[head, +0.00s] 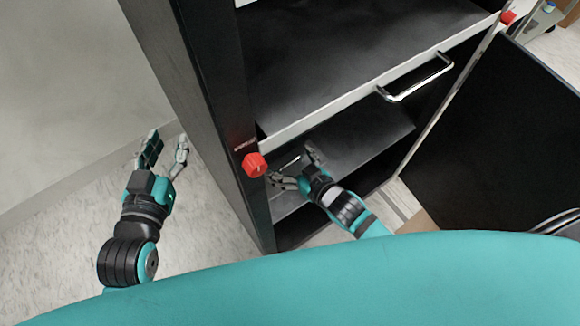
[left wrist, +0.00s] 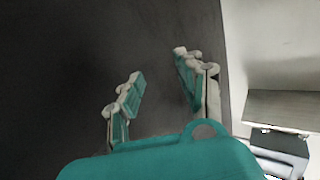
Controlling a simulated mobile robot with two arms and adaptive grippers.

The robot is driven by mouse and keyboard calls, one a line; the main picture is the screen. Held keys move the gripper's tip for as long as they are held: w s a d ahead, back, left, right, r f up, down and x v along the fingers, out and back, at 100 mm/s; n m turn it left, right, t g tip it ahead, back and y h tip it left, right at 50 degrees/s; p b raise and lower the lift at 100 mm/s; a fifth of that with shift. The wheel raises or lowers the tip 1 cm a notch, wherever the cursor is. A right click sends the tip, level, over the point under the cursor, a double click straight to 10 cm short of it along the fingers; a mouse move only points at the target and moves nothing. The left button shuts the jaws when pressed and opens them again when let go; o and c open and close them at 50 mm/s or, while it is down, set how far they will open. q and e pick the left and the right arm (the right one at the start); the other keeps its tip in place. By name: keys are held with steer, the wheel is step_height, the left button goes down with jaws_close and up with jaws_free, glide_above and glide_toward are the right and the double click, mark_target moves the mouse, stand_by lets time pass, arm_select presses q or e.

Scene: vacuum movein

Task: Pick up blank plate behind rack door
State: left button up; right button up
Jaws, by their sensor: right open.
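A dark grey flat panel (head: 365,136) lies inside the rack (head: 205,100), below the drawer with the chrome handle. I cannot tell whether this panel is the blank plate. My right gripper (head: 290,168) is open in the lower opening of the rack, by the panel's left end, with its fingers pointing inward. I cannot tell whether it touches the panel. My left gripper (head: 163,148) is open and empty, outside the rack to the left. In the left wrist view its fingers (left wrist: 158,90) stand apart before a dark surface.
The rack door (head: 500,140) stands open at the right. Another red knob (head: 508,17) is at the far right. Pale floor (head: 60,240) at the left is clear.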

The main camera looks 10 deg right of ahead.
steer(key=c, duration=1.1)
steer(key=shift+c, duration=0.4)
steer(key=shift+r, duration=0.2)
